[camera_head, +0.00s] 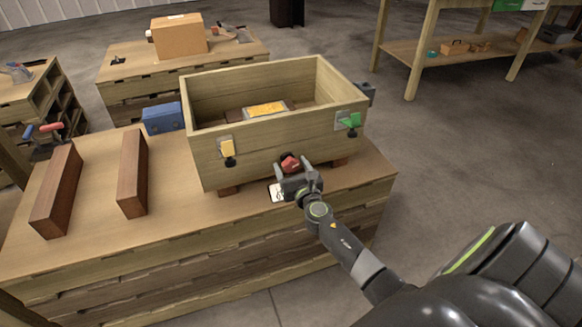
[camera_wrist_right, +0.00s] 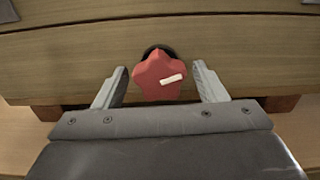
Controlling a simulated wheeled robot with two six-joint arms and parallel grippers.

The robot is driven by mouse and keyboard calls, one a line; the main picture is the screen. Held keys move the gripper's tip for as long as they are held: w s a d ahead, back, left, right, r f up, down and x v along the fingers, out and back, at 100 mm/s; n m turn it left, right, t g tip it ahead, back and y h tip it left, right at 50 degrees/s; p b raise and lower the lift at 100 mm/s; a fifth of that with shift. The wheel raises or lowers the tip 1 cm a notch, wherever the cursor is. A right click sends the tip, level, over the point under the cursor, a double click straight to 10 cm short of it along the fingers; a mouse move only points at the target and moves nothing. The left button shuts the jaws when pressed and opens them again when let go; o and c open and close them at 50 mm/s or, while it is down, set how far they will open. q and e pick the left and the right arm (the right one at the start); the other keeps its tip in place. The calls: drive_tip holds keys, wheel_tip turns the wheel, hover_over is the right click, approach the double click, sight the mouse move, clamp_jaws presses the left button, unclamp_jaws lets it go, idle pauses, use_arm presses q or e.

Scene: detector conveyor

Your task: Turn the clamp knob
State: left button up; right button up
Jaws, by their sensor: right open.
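The red clamp knob (camera_head: 290,164) sits low on the front wall of the wooden box (camera_head: 212,164). In the right wrist view the knob (camera_wrist_right: 159,77) is star-shaped, with a white mark pointing right and slightly up, and a dark round base behind it. My right gripper (camera_head: 290,173) is at the knob. In the wrist view its two open fingers (camera_wrist_right: 160,90) stand on either side of the knob, with a gap visible on each side. My left gripper is not in view.
The box stands on a wooden bench (camera_head: 80,240). Yellow (camera_head: 227,148) and green (camera_head: 349,121) fittings are on its front wall. Two brown wooden bars (camera_head: 57,190) and a blue case (camera_head: 163,118) lie left of the box.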

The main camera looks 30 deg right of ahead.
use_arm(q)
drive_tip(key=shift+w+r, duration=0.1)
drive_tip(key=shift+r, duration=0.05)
use_arm(e)
drive_tip(key=shift+w+d, duration=0.1)
drive_tip(key=shift+w, duration=0.25)
drive_tip(key=shift+c, duration=0.5)
drive_tip(key=c, duration=0.9)
drive_tip(key=shift+m, duration=0.4)
drive_tip(key=shift+m+b, duration=0.4)
drive_tip(key=shift+m, duration=1.4)
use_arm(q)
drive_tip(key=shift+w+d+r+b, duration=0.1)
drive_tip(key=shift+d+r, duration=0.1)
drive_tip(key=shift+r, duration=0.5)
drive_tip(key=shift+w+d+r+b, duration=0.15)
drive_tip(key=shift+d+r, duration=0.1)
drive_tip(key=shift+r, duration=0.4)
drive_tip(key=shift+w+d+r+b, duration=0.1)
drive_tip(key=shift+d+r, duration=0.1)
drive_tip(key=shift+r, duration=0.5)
use_arm(e)
drive_tip(key=shift+m, duration=0.7)
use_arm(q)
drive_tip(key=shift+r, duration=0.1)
